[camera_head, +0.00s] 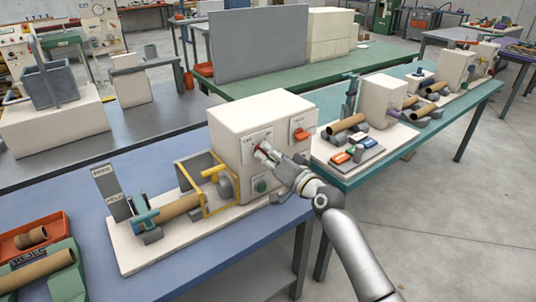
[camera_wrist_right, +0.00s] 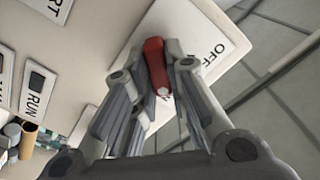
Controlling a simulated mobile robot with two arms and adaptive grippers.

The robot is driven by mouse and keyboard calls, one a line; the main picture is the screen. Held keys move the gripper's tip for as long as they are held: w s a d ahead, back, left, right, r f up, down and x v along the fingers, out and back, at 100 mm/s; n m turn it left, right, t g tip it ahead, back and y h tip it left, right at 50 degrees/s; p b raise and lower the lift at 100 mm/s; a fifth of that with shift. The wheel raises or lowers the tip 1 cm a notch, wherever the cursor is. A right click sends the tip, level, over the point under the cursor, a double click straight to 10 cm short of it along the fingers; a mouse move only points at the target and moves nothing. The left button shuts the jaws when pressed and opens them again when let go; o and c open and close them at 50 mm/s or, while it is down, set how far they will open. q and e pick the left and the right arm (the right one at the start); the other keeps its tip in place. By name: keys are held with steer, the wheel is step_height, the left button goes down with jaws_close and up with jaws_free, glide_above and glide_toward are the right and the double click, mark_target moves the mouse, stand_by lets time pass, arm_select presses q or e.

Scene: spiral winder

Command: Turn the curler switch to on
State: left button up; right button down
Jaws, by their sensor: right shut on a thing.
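The curler switch is a red lever (camera_wrist_right: 154,66) on a white plate on the cream machine box (camera_head: 232,115). In the right wrist view it lies between the two fingers of my right gripper (camera_wrist_right: 155,92), which is shut on it. In the head view my right gripper (camera_head: 264,152) reaches the front face of the box from the lower right and covers most of the lever. My left gripper is not in view.
An orange-red switch (camera_head: 300,135) sits right of the gripper on the same box, and a green button (camera_head: 260,186) sits below. A yellow guard frame (camera_head: 207,203) and a brown tube (camera_head: 181,208) are to the left. Another machine (camera_head: 381,101) stands on the teal bench at right.

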steer(key=shift+f, duration=0.1)
steer(key=c, duration=1.4)
jaws_free()
steer(key=shift+c, duration=0.2)
steer(key=v, duration=1.2)
